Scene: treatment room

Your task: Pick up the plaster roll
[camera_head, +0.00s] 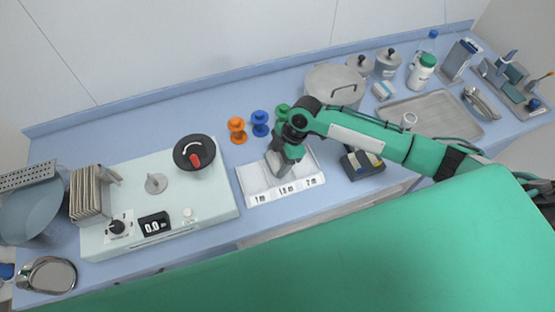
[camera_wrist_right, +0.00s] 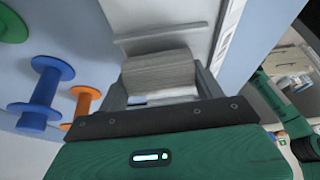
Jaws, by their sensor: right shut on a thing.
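The plaster roll (camera_wrist_right: 160,73) is a pale grey, ridged roll between the two fingers of my right gripper (camera_wrist_right: 163,88) in the right wrist view. The gripper is shut on it. In the head view my right gripper (camera_head: 281,160) points down over a white tray (camera_head: 254,182) with length labels along its front edge, and it hides most of the roll. I cannot tell whether the roll touches the tray floor. My left gripper is not in view.
Orange (camera_head: 237,131) and blue (camera_head: 260,124) spools stand left of the gripper. A pale device (camera_head: 155,208) lies farther left. A lidded pot (camera_head: 334,88) stands behind, a dark box (camera_head: 362,166) to the right, and a metal tray (camera_head: 440,112) beyond my arm.

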